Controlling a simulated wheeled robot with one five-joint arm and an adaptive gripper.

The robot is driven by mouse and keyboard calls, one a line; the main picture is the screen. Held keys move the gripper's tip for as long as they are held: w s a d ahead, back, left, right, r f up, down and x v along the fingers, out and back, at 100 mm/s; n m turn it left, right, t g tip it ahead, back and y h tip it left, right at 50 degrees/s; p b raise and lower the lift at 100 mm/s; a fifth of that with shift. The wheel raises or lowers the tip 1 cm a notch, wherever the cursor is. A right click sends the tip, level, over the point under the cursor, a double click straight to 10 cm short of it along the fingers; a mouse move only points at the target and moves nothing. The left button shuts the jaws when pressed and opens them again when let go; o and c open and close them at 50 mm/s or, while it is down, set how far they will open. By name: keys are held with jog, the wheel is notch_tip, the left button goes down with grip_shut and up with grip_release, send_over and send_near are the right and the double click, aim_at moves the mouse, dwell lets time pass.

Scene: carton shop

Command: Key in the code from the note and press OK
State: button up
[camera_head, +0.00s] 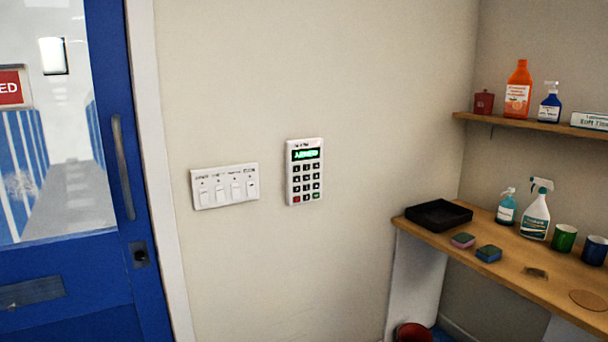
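A white keypad (304,172) is mounted on the beige wall near the middle of the head view. It has dark keys, one red key at the bottom left and one green key at the bottom right. Its small display (306,155) is lit green, and the text looks like "ARMED". I cannot clearly read the key labels. No note with a code can be made out. My gripper is not in view.
A white panel of several switches (225,186) is left of the keypad. A blue door (75,285) stands at left. At right, a wooden counter (470,240) holds a black tray (439,224), sponges, bottles and mugs, below a shelf (485,120).

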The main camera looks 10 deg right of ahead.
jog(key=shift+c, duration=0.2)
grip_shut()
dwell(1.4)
